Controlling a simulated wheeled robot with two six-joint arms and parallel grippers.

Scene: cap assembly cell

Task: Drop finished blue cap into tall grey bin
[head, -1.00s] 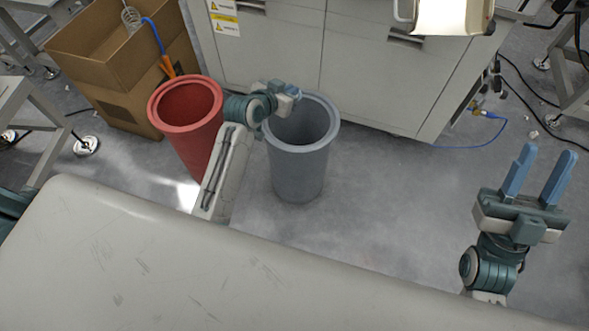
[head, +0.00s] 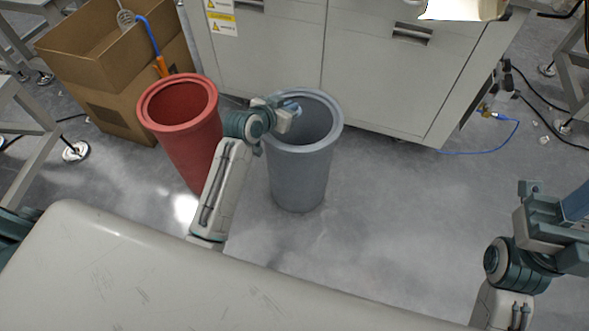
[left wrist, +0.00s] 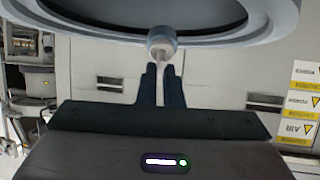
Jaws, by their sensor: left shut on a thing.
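The tall grey bin (head: 300,180) stands upright on the floor, its round mouth facing up. My left gripper (head: 294,107) is over the left part of the bin's mouth. In the left wrist view my left gripper (left wrist: 161,75) is shut on a small, round, pale grey-blue cap (left wrist: 162,40) at its fingertips. The bin's rim (left wrist: 265,28) and dark inside fill the top of that view, with the cap overlapping the rim. The cap is hard to make out in the head view.
A red bin (head: 190,150) stands just left of the grey bin, behind my left arm. A cardboard box (head: 110,60) is at the back left. A grey cabinet (head: 365,80) stands behind the grey bin. The floor right of the bin is clear.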

